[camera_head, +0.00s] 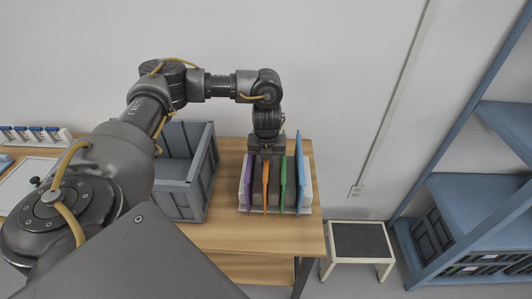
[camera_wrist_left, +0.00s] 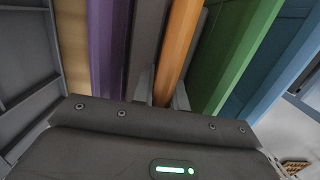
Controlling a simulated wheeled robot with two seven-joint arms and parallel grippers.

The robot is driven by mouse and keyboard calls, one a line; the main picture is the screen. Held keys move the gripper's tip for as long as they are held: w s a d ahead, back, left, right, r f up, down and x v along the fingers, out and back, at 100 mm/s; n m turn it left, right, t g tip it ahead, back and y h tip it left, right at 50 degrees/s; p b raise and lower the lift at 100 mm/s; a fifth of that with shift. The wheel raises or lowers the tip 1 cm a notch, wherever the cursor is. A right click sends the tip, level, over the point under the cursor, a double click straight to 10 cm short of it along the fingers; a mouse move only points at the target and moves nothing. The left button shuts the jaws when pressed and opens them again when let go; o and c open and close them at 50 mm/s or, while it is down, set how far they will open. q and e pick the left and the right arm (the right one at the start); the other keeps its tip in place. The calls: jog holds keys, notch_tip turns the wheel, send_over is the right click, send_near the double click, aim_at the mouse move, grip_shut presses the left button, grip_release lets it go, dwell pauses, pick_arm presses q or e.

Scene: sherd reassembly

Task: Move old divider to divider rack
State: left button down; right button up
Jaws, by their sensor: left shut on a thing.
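A light-coloured divider rack (camera_head: 308,199) stands on the wooden table and holds several upright coloured dividers. From left to right they are a purple divider (camera_head: 250,184), an orange divider (camera_head: 265,187), a green divider (camera_head: 283,180) and a blue divider (camera_head: 299,172). My left gripper (camera_head: 266,158) points down over the rack, shut on the orange divider, which stands in the rack between purple and green. The left wrist view shows the orange divider (camera_wrist_left: 178,45) between the fingers, with the purple divider (camera_wrist_left: 107,45) and green divider (camera_wrist_left: 235,50) at either side. My right gripper is out of view.
A grey-blue crate (camera_head: 207,172) stands on the table just left of the rack. A small step stool (camera_head: 358,242) is right of the table, and blue shelving (camera_head: 460,190) stands further right.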

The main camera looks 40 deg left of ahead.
pick_arm(q)
jog(key=c, duration=1.3)
grip_release()
jog(key=shift+r, duration=0.1)
jog(key=r, duration=0.3)
jog(key=r+p, duration=0.1)
jog(key=r, duration=0.3)
jog(key=s+r, duration=0.1)
jog(key=r, duration=0.2)
jog(key=shift+d+r+p, duration=0.3)
jog(key=shift+d+p, duration=0.1)
